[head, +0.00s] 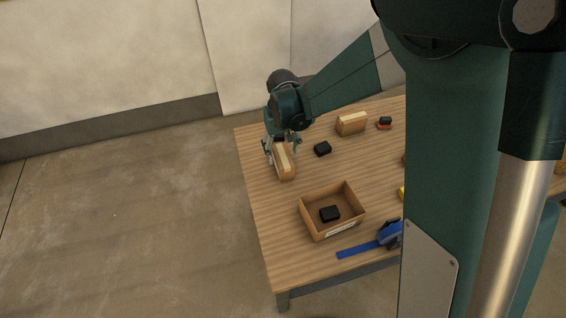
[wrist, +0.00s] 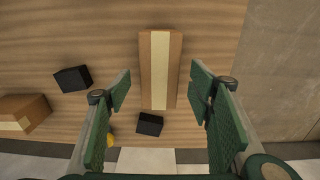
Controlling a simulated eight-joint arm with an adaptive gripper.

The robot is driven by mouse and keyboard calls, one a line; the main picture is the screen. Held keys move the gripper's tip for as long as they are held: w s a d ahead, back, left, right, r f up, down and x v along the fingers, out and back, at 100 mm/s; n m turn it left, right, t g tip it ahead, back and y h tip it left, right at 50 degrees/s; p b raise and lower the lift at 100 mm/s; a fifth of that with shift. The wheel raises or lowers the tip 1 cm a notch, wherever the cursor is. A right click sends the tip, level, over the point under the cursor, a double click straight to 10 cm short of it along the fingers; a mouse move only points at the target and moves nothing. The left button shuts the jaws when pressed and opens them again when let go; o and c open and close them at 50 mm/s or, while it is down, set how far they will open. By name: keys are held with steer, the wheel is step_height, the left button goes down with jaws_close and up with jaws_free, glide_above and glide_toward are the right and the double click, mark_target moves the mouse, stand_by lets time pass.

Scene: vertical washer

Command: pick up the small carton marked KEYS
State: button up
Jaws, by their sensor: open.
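A brown carton with a pale tape strip (head: 285,165) lies near the table's left edge, under my gripper (head: 280,150). In the wrist view the carton (wrist: 160,70) lies between my two open fingers, with a gap on each side. I cannot tell how far the fingertips reach down beside it. A second taped carton (head: 351,124) stands farther back to the right; it shows in part at the wrist view's left edge (wrist: 22,114). I can read no lettering on either carton, so I cannot tell which is marked KEYS.
A black block (head: 322,149) sits right of the near carton, and another black block (wrist: 150,124) lies just past its end. An open brown box (head: 350,192) holds a black object (head: 330,213). A blue tool (head: 372,245) lies at the front. A red-and-black item (head: 384,123) is at the back.

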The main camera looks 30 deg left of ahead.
steer(key=shift+f, duration=0.2)
steer(key=shift+s+d+f, duration=0.1)
steer(key=shift+d+f, duration=0.05)
steer(key=shift+f, duration=2.45)
steer(key=shift+c, duration=0.6)
steer(key=c, duration=0.9)
